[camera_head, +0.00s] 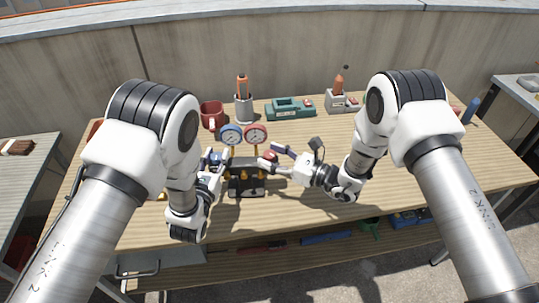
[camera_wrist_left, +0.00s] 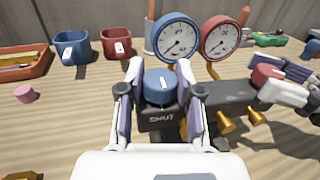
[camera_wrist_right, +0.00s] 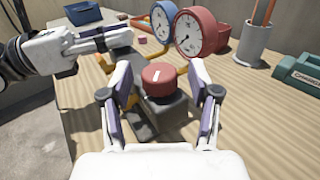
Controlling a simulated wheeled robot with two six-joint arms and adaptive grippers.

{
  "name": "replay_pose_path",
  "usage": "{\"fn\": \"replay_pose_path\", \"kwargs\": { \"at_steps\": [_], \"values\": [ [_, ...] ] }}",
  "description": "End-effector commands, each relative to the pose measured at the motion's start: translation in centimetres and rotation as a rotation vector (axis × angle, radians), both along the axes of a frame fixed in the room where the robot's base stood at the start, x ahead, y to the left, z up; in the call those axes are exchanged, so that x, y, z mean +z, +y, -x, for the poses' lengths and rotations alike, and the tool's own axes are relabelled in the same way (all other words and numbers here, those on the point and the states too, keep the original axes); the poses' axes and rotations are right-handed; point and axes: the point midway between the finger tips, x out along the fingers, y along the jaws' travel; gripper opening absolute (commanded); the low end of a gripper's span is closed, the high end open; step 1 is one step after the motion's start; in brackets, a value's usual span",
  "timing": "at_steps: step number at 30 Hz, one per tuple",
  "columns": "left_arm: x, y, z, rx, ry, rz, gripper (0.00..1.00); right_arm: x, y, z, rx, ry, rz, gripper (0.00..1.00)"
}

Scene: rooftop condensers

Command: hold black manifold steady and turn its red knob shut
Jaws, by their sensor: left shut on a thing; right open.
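The black manifold (camera_head: 245,165) stands at the front middle of the bench, with a blue and a red gauge above it. My left gripper (camera_wrist_left: 160,72) is shut on its left end, a finger on each side of the block below the blue knob (camera_wrist_left: 158,88). The block reads "SHUT". The red knob (camera_wrist_right: 158,77) sits on the manifold's other end, its white mark showing on top. My right gripper (camera_wrist_right: 160,88) is open, its fingers on either side of the red knob with gaps visible. The head view partly hides both grips.
The bench's right side is largely clear.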

Motion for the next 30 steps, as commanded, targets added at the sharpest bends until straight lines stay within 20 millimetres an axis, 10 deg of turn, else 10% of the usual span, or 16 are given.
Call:
{"fn": "replay_pose_path", "kwargs": {
  "at_steps": [10, 15, 30],
  "values": [
    [0.0, 0.04, -0.02, 0.001, 0.0, 0.0, 0.0, -0.03, 0.72, -0.43, 0.0, 0.001, -0.001, 0.58],
    [0.01, 0.04, -0.02, 0.001, 0.0, 0.001, 0.0, -0.02, 0.7, -0.42, 0.0, 0.001, -0.001, 0.0],
    [0.01, -0.02, 0.0, -0.001, 0.0, 0.001, 0.0, -0.05, 1.0, -0.28, -0.264, 0.002, 0.0, 0.0]
  ]
}}
